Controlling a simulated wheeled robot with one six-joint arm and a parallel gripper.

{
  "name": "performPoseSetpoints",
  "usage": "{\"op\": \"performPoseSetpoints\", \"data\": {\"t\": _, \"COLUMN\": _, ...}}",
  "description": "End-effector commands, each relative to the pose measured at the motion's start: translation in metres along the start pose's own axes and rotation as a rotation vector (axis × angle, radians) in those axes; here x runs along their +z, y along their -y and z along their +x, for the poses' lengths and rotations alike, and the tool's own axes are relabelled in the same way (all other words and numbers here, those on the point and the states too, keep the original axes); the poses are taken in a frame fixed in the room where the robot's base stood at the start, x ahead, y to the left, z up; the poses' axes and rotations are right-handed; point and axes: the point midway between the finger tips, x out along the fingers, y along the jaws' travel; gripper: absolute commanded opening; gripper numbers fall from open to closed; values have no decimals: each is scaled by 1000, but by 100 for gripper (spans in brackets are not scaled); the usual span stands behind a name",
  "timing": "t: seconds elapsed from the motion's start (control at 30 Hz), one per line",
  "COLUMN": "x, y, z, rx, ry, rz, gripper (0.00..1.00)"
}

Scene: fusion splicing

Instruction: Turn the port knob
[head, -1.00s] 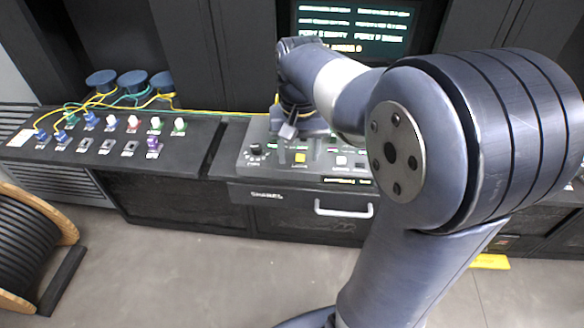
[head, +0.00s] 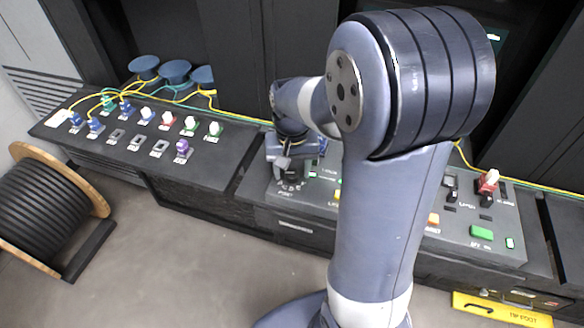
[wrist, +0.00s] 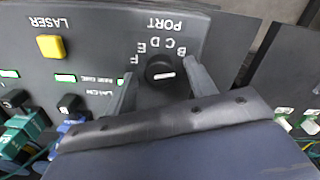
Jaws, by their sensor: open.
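The port knob (wrist: 158,68) is a round black dial with a white pointer line, on a dark grey panel. In the wrist view the letters B to F and the word PORT are upside down beside it, and the white line lies nearly level. My gripper (wrist: 160,74) is open, with one finger on each side of the knob in this view. I cannot tell whether the fingertips are around the knob or still above it. In the head view my gripper (head: 284,163) is over the left end of the panel, at the knob (head: 292,178), which it partly hides.
A yellow LASER button (wrist: 50,46) and a LATCH switch (wrist: 69,104) are on the same panel. A connector board (head: 95,158) with several coloured plugs stands to the left. A red-topped switch (head: 488,182) and a green button (head: 481,232) are at the right. My arm hides the panel's middle.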

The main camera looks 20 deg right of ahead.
Motion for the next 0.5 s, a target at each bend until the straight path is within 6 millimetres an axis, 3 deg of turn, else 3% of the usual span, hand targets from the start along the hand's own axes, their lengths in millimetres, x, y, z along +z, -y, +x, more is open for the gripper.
{"op": "performPoseSetpoints", "data": {"t": 0.27, "x": 0, "y": 0, "z": 2, "rx": 0, "ry": -1, "rz": 0, "gripper": 53}}
{"op": "performPoseSetpoints", "data": {"t": 0.5, "x": 0, "y": 0, "z": 1, "rx": 0, "ry": -1, "rz": 0, "gripper": 34}}
